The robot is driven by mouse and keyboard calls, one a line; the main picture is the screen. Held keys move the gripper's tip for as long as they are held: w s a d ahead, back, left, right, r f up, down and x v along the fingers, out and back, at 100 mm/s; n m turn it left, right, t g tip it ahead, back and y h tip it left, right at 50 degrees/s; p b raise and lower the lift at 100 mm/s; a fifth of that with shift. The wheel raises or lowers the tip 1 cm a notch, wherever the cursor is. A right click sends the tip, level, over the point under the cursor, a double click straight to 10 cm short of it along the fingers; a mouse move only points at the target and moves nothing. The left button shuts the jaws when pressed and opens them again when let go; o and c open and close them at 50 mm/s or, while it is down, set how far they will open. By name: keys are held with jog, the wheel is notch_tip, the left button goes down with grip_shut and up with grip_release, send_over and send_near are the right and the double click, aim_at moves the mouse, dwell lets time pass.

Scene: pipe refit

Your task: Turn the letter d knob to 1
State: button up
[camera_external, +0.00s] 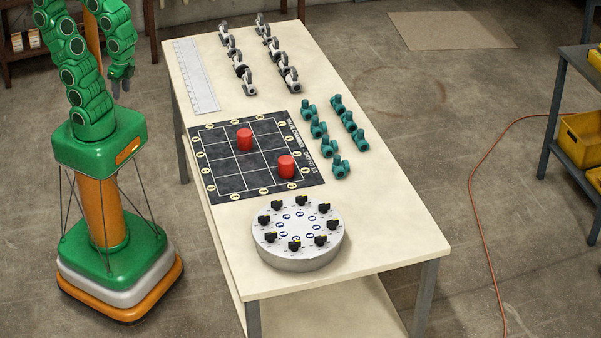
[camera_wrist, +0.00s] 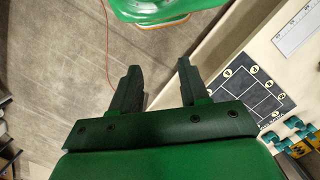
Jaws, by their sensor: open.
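A round grey-white knob panel (camera_external: 298,237) lies on the near end of the table in the external view. It carries a ring of several black knobs, such as one at the lower left (camera_external: 269,238), with blue letter marks inside the ring. The letters are too small to read, so I cannot tell which knob is d or where it points. My gripper (camera_external: 121,84) hangs beside the table's left long side, away from the panel. In the wrist view, my gripper (camera_wrist: 160,85) has its two dark green fingers apart with nothing between them. The knob panel is out of that view.
The table (camera_external: 390,235) also holds a dark grid mat (camera_external: 222,180) with two red cylinders (camera_external: 245,139), teal fittings (camera_external: 341,167), grey pipe fittings (camera_external: 288,79) and a white ruler (camera_external: 196,76). A shelf with a yellow bin (camera_external: 581,139) stands at right. The floor left of the table is partly free.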

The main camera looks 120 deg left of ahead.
jog(key=o, duration=0.3)
jog(key=shift+w, duration=0.15)
jog(key=m+t+h, duration=0.3)
jog(key=m+t, duration=0.2)
jog(key=m, duration=0.4)
send_over(271, 237)
jog(key=s+a, duration=0.3)
notch_tip(271, 237, down, 11)
jog(key=shift+x, duration=3.9)
jog(key=shift+c, duration=0.3)
jog(key=shift+w, duration=0.1)
jog(key=c, duration=1)
